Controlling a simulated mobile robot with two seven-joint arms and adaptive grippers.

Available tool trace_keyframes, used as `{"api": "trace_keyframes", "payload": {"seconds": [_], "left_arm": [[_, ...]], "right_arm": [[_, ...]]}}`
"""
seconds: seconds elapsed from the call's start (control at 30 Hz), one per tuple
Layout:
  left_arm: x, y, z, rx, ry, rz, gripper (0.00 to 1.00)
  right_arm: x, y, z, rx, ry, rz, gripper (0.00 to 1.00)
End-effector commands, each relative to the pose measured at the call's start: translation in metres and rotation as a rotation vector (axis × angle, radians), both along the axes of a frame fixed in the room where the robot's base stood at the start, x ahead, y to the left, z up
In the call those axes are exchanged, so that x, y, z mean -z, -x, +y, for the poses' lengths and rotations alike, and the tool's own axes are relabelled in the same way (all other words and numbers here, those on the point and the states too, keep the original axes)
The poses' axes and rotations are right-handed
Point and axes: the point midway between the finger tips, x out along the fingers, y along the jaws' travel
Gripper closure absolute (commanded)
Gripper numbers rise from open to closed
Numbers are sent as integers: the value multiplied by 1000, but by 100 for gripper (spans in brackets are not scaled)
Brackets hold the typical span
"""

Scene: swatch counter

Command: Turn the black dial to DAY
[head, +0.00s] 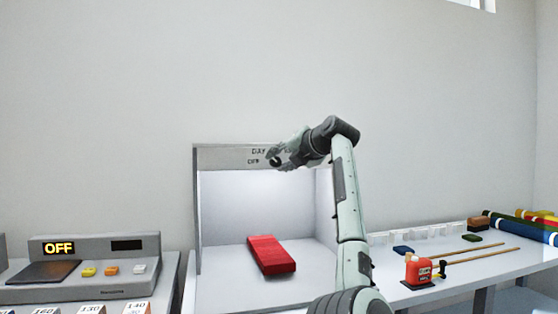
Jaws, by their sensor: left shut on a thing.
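The black dial (275,162) is on the grey top panel (226,157) of the lit box. Only a small dark part of it shows, because my left gripper (277,157) covers most of it. The words DAY and OFF are printed on the panel just left of the dial, DAY above OFF. My left gripper is shut on the dial, reaching it from the right. Any other labels are hidden behind the gripper. I cannot tell which way the dial points. My right gripper is not in view.
A red block (270,256) lies inside the white box. A grey device (84,266) with an OFF display and coloured buttons stands at left. On the right counter are a red container (418,271), wooden sticks (478,255) and coloured rolls (525,226). The wall above is bare.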

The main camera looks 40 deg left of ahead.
Motion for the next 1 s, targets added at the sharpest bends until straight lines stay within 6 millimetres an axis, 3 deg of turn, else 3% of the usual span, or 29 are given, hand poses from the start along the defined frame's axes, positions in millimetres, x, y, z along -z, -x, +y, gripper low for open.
{"api": "trace_keyframes", "payload": {"seconds": [0.4,0.97,1.0], "left_arm": [[0,-1,-1,2,-123,139,98],[-1,-2,-1,2,-139,157,98],[-1,-2,-1,2,-139,157,64]], "right_arm": [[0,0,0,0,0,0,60],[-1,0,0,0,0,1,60],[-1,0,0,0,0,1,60]]}}
